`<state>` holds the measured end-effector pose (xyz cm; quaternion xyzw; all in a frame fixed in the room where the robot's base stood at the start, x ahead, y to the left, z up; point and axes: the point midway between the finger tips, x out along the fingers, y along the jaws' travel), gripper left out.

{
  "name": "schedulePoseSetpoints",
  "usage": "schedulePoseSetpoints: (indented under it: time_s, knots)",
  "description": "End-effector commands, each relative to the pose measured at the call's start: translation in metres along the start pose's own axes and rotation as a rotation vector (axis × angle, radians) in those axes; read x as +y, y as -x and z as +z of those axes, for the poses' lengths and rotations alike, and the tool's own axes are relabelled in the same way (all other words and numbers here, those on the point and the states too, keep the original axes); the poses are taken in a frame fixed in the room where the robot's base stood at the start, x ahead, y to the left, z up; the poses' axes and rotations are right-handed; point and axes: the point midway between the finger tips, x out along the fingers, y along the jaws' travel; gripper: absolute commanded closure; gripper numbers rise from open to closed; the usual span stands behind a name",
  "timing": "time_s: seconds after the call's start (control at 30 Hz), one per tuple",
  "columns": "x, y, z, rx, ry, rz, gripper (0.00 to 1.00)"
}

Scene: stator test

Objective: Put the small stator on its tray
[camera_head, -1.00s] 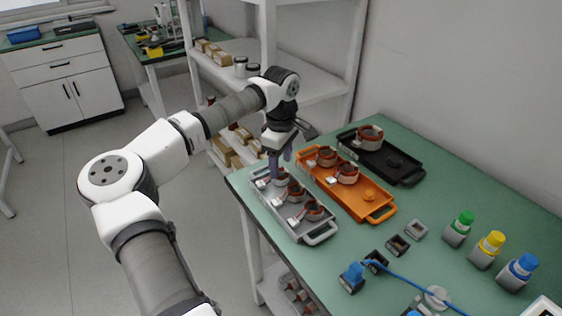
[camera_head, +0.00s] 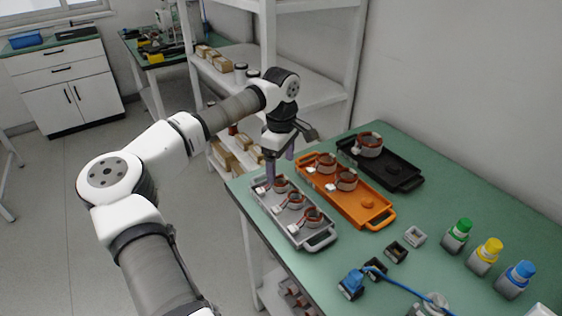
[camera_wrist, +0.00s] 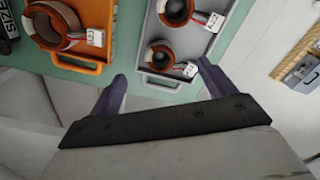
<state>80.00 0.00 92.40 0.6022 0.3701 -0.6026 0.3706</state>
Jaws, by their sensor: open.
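The grey tray (camera_head: 318,239) lies at the table's left edge. It holds three small copper-wound stators in a row: a far one (camera_head: 281,184), a middle one (camera_head: 295,200) and a near one (camera_head: 313,217). My gripper (camera_head: 280,176) is open and empty, pointing down just above the far stator. In the wrist view my spread fingertips (camera_wrist: 162,72) show on either side of that stator (camera_wrist: 158,54), which rests in the grey tray (camera_wrist: 147,78) with its white tag beside it. Another tagged stator (camera_wrist: 176,10) lies beyond.
An orange tray (camera_head: 376,222) with two larger stators and a black tray (camera_head: 408,182) with one big stator (camera_head: 369,145) stand alongside. Connectors, a blue cable and capped bottles (camera_head: 456,236) lie to the right. A white shelf (camera_head: 315,85) rises behind the table.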

Motion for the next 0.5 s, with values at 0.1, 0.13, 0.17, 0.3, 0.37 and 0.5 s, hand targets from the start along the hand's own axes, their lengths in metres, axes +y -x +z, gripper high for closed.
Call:
schedulePoseSetpoints:
  time_s: [0.1, 0.13, 0.17, 0.3, 0.37, 0.5]
  knots:
    - [0.0, 0.001, 0.0, 0.0, 0.0, 0.0, 0.17]
    - [0.0, 0.003, 0.0, 0.0, 0.0, 0.0, 0.17]
    - [0.0, 0.005, 0.0, 0.001, 0.0, 0.001, 0.17]
    - [0.001, 0.025, -0.001, 0.003, 0.002, 0.002, 0.17]
    - [0.001, 0.038, -0.001, 0.003, 0.002, 0.004, 0.17]
    - [0.001, 0.072, 0.0, 0.003, 0.001, 0.003, 0.17]
